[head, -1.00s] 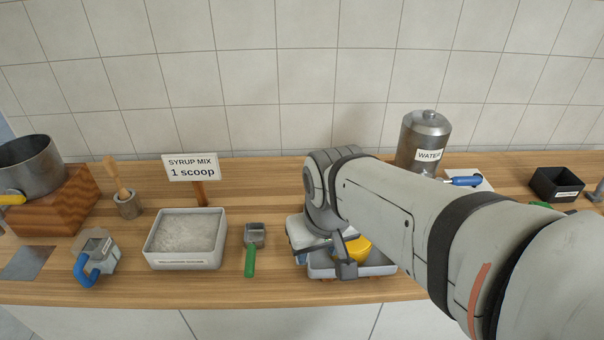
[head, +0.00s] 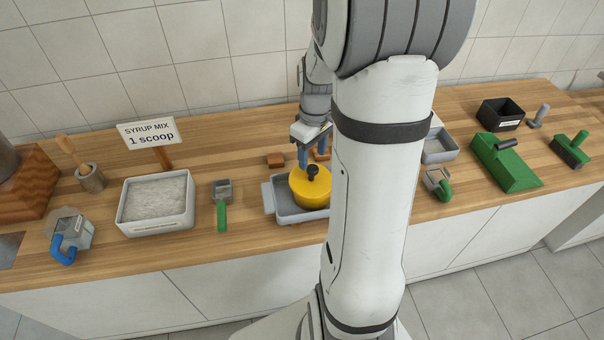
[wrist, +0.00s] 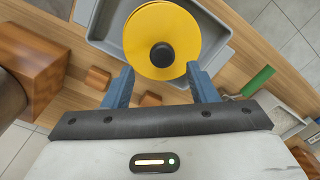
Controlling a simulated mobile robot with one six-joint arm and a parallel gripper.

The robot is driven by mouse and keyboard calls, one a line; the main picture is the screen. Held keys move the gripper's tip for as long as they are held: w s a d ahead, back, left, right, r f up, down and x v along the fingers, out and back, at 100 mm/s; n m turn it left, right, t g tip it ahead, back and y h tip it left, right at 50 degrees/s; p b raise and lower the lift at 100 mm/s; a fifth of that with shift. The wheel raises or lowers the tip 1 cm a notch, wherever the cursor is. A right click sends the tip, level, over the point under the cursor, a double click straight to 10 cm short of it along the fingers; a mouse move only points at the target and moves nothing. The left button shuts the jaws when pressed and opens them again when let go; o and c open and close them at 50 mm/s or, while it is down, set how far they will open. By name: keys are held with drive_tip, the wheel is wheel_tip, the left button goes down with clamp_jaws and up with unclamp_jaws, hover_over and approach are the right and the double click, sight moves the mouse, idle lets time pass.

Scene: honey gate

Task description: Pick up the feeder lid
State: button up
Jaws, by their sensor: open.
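The feeder lid (head: 310,188) is a yellow disc with a black knob (head: 313,171). It lies in a grey tray (head: 283,207) on the wooden counter, and my arm hides the tray's right part. The wrist view shows the lid (wrist: 148,45) with its knob (wrist: 162,55) just beyond my fingertips, roughly centred between them. My gripper (wrist: 157,78) is open and empty, its two blue fingers spread apart. In the head view my gripper (head: 312,158) points down close behind the knob. I cannot tell its exact height above the lid.
A green-handled scoop (head: 221,203) and a syrup mix tub (head: 157,203) stand left of the tray. Small wooden blocks (head: 275,160) lie behind it. Right of my arm are a green-handled cup (head: 438,183), a grey tray (head: 440,148) and a green dustpan (head: 505,163).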

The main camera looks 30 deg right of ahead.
sight(312, 166)
wheel_tip(312, 166, down, 6)
drive_tip(key=shift+s+a+r+p, duration=0.15)
drive_tip(key=shift+r+p, duration=0.1)
drive_tip(key=shift+p, duration=0.15)
drive_tip(key=c, duration=1.1)
